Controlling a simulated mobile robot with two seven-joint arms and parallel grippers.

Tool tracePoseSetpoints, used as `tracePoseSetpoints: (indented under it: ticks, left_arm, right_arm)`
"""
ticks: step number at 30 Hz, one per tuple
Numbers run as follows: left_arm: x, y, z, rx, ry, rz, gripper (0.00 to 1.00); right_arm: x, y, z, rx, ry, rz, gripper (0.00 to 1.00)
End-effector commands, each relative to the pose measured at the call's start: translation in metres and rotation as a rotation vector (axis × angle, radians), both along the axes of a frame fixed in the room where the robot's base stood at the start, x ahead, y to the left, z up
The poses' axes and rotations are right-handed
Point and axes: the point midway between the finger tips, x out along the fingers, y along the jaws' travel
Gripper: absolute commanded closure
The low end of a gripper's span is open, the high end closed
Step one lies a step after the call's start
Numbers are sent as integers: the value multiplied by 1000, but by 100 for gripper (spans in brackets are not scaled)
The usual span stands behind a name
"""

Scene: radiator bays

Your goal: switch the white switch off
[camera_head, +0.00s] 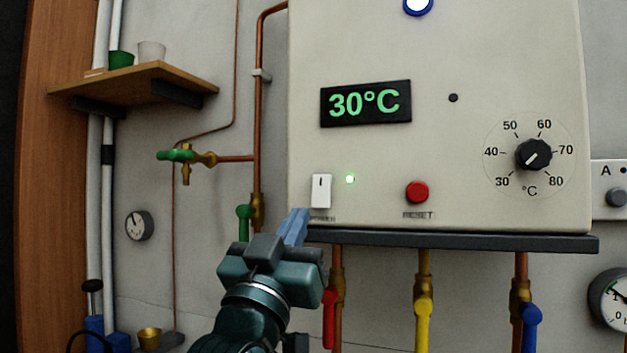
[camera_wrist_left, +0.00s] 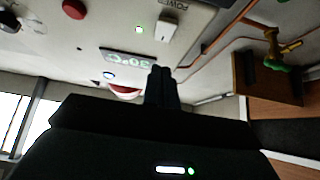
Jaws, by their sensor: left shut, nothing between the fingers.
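The white switch (camera_head: 321,191) is a rocker on the lower left of the boiler's front panel, above a small label. A green light (camera_head: 350,179) is lit just to its right. My left gripper (camera_head: 295,226) is shut and empty, with its blue-grey fingers pointing up, below and left of the switch and apart from it in the picture. In the left wrist view the switch (camera_wrist_left: 167,28) shows beyond the fingertips (camera_wrist_left: 161,72), near the top. I cannot tell the exact gap in depth. My right gripper is in neither view.
The panel also holds a display reading 30°C (camera_head: 366,103), a red reset button (camera_head: 417,192) and a black dial (camera_head: 534,154). A dark ledge (camera_head: 450,240) runs along the panel's bottom, with pipes and coloured valve handles below. A wooden shelf (camera_head: 140,84) is at left.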

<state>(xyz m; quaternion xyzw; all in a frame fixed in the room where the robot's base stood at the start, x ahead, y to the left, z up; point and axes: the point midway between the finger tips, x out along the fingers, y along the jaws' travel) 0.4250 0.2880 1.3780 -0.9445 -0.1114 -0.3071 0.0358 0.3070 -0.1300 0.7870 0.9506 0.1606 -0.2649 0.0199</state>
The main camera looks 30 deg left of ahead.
Motion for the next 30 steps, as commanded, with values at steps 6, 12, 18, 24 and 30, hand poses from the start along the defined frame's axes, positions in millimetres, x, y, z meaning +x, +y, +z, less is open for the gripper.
tracePoseSetpoints:
  ticks: [6, 12, 18, 24, 30]
  left_arm:
    - [36, 9, 24, 0, 3, 2, 100]
    - [61, 15, 17, 0, 3, 1, 100]
    - [68, 17, 15, 1, 0, 2, 100]
    - [68, 17, 15, 1, 0, 2, 100]
    - [72, 18, 9, 9, -32, 2, 100]
  right_arm:
    - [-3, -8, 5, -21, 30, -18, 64]
    - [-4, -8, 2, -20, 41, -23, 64]
    - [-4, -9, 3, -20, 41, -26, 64]
    - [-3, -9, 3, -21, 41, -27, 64]
    - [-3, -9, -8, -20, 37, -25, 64]
